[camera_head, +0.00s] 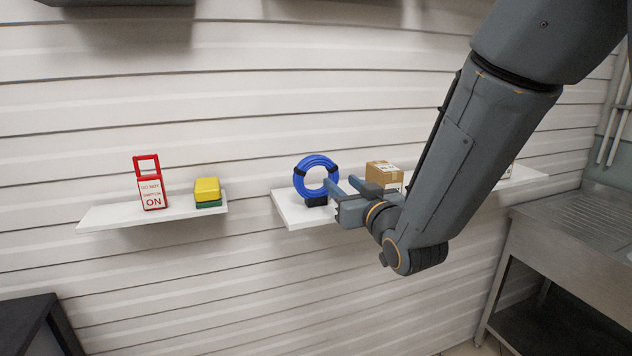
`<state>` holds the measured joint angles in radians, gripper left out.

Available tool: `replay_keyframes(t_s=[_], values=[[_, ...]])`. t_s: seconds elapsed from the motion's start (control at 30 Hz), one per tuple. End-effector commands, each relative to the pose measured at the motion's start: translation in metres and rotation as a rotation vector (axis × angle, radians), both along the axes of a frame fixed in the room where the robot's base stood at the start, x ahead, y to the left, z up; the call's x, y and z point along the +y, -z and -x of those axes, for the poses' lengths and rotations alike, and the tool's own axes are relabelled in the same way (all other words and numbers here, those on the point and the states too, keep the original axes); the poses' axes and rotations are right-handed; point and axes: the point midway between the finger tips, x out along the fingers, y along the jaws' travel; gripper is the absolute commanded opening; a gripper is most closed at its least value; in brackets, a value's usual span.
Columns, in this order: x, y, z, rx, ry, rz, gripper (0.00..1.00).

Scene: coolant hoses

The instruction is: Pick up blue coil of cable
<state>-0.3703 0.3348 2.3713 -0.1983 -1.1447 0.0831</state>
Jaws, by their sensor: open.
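The blue coil of cable (304,181) stands upright as a ring with dark bands, on a dark base at the left end of the middle white shelf (291,210). My gripper (341,186) is open, with its two fingers pointing at the wall. In the picture it is at the right edge of the coil, and its left finger overlaps the coil's lower right part. I cannot tell whether the finger touches the coil. Nothing shows between the fingers.
A cardboard box (381,174) sits on the same shelf just right of the coil, partly behind my gripper. The left shelf (110,217) holds a red and white lockout sign (152,193) and a yellow and green sponge (207,189). A metal sink bench (580,230) stands at right.

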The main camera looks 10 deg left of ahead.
Motion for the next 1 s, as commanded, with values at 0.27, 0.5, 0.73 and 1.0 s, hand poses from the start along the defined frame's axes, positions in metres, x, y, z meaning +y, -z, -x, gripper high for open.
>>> replay_keyframes(t_s=[0.27, 0.5, 0.73, 1.0], values=[[0.016, -0.004, -0.025, 0.002, 0.000, 0.001, 0.40], [0.027, -0.002, -0.044, 0.003, 0.000, 0.002, 0.40], [0.028, -0.002, -0.045, 0.002, 0.001, 0.001, 0.40], [0.027, -0.002, -0.045, 0.002, 0.001, 0.001, 0.00]])
